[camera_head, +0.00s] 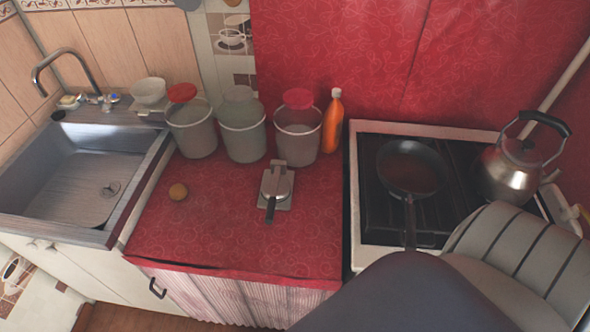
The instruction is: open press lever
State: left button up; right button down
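A small grey metal press (277,184) stands on the red oilcloth counter (225,240), right of its middle. Its dark-tipped lever (270,209) points toward the counter's front edge. The press looks closed, with the lever lying low over the base, though it is small in the picture. Neither of my grippers is in view. Large dark and ribbed grey parts, which look like my own arm, fill the lower right and do not cover the press.
Several canisters (242,132) and an orange bottle (333,122) stand behind the press. The sink (70,190) is at left. At right, the stove holds a frying pan (410,167) and a kettle (512,168).

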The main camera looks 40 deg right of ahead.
aim_at(275, 186)
jog(key=l+z, duration=0.1)
jog(key=z, duration=0.8)
jog(key=k+j+z, duration=0.15)
jog(key=j, duration=0.15)
